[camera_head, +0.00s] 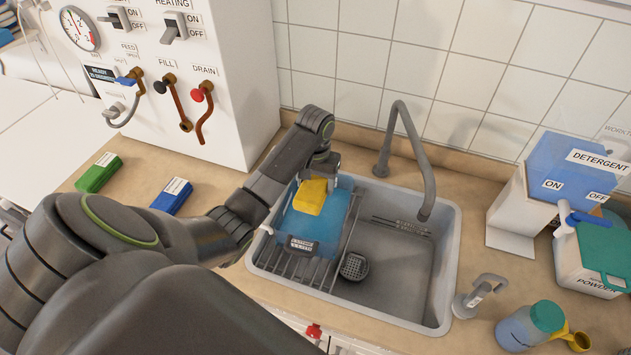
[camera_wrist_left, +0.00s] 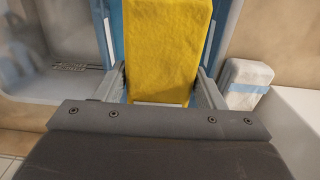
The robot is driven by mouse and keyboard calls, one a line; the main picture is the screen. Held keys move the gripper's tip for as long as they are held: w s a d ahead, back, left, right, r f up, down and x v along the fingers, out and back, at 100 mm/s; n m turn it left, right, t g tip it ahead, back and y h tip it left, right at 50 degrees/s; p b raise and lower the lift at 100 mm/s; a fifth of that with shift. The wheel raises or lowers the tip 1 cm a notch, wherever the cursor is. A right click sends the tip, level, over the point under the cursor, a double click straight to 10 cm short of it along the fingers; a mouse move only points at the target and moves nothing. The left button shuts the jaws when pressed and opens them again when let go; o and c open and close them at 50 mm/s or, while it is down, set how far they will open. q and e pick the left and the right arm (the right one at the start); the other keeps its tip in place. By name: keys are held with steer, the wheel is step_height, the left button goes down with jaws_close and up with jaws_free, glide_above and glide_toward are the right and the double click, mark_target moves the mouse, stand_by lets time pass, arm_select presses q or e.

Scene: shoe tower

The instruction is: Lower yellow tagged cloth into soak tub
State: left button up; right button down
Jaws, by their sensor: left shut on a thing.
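The yellow cloth (camera_head: 311,196) is a folded block held by my left gripper (camera_head: 322,176), over the blue tub (camera_head: 318,242) in the sink. In the left wrist view the yellow cloth (camera_wrist_left: 166,50) lies between the two fingers of my left gripper (camera_wrist_left: 160,92), which is shut on it. A pale edge shows at the cloth's near end, and blue shows on both sides behind it. The tub has a dark label on its near side. I cannot tell whether the cloth touches the tub's contents. My right gripper is not in view.
The tub stands on a rack in the grey sink (camera_head: 452,250), beside the tap (camera_head: 425,170). Green (camera_head: 97,173) and blue (camera_head: 171,196) tagged blocks lie on the counter at left. A detergent dispenser (camera_head: 577,165), powder box (camera_head: 594,266) and bottle (camera_head: 522,328) stand at right.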

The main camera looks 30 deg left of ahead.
arm_select(q)
steer(key=shift+f+b, duration=1.75)
steer(key=shift+f, duration=2.55)
steer(key=shift+f+b, duration=0.85)
steer(key=shift+f, duration=1)
steer(key=o, duration=1.1)
